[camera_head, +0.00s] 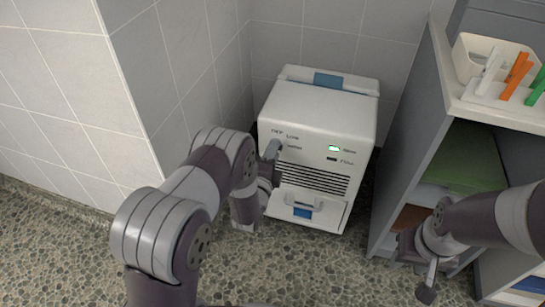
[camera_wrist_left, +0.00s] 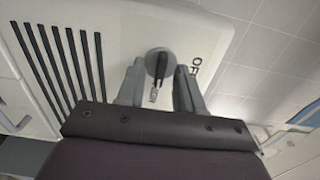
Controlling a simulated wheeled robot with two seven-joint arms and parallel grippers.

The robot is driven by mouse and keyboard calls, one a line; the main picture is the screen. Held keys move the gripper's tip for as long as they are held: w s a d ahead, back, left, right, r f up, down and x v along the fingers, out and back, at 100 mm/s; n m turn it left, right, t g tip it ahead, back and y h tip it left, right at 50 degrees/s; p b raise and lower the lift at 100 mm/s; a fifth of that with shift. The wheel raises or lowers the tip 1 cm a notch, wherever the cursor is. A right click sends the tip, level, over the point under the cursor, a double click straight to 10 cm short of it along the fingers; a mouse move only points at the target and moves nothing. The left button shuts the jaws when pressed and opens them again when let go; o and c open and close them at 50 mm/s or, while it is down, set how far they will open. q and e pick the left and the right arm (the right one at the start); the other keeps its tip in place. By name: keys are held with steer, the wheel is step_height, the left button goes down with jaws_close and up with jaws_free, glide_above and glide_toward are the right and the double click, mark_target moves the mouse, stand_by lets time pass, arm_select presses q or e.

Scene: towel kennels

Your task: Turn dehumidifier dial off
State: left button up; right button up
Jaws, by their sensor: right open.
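The white dehumidifier (camera_head: 325,105) stands in the corner, with "OFF" and "LOW" printed on its front and a lit green lamp (camera_head: 334,148). My left gripper (camera_head: 272,152) is at the upper left of that front and hides the dial in the head view. In the left wrist view, the round grey dial (camera_wrist_left: 153,62) with a dark grip bar sits between the two fingers of my left gripper (camera_wrist_left: 160,82). The fingers are apart, one on each side; contact is not clear. "OFF" is printed to the dial's right there. My right gripper (camera_head: 418,268) is open and empty, low at the right.
A grey shelf unit (camera_head: 405,150) stands right of the dehumidifier, with a green folded towel (camera_head: 462,160) inside. A white tray (camera_head: 482,50) and coloured clips lie on top. Tiled walls (camera_head: 150,65) close in the left and back. Speckled floor (camera_head: 330,260) is open in front.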

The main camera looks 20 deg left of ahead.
arm_select(q)
jaws_close()
steer(key=shift+r+n, duration=0.1)
steer(key=shift+n, duration=0.2)
steer(key=shift+n+p, duration=3)
steer(key=shift+n, duration=5.6)
